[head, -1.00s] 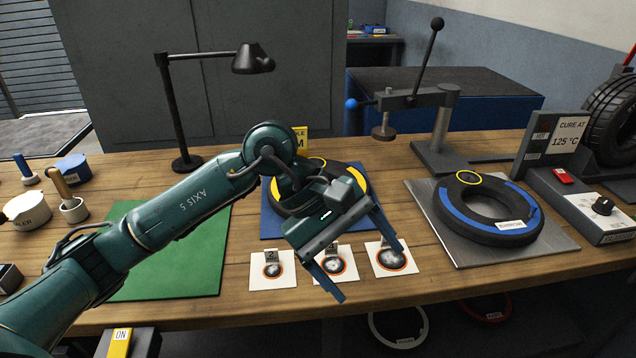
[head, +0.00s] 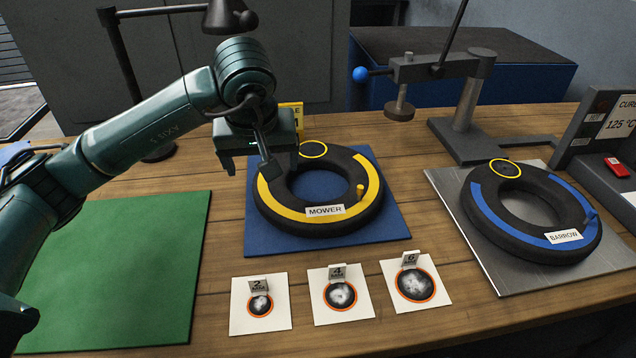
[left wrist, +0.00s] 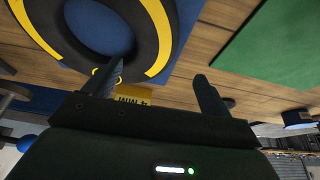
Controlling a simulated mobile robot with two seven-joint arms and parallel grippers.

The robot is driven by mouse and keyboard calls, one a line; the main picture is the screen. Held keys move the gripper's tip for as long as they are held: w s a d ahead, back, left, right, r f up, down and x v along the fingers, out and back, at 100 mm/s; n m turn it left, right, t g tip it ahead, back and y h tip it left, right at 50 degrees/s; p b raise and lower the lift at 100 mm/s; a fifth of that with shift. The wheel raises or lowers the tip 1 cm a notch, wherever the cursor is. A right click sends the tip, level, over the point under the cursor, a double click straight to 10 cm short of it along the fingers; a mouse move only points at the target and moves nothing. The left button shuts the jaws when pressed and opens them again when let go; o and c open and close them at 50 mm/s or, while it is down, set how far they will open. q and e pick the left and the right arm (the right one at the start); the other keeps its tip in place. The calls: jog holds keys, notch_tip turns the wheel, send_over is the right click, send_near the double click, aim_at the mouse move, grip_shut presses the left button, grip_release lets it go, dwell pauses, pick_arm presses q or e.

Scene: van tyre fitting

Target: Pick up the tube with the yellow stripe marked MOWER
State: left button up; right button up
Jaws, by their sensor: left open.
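The tube with the yellow stripe (head: 285,209) is a black ring lying flat on a blue mat (head: 397,222), with a white MOWER label (head: 325,211) at its front. It also shows at the upper left of the left wrist view (left wrist: 140,45). My left gripper (head: 248,170) is open and empty, fingers pointing down, at the tube's left back side. Its right finger overlaps the tube's left edge in the head view; whether they touch I cannot tell. Both fingers show in the left wrist view (left wrist: 162,85). My right gripper is not in view.
A tube with a blue stripe marked BARROW (head: 480,205) lies on a metal plate (head: 515,278) to the right. Three patch cards (head: 245,322) lie in front. A lever press (head: 467,100) stands behind. The green mat (head: 115,265) is clear.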

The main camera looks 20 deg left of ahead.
aim_at(270, 184)
pick_arm(q)
jog(key=shift+d+x, duration=0.15)
jog(key=shift+x, duration=1.6)
jog(key=shift+d+x, duration=0.15)
jog(key=shift+x, duration=1.65)
jog(key=shift+w, duration=0.2)
jog(key=shift+r, duration=0.1)
jog(key=shift+c, duration=0.5)
jog(key=c, duration=1.2)
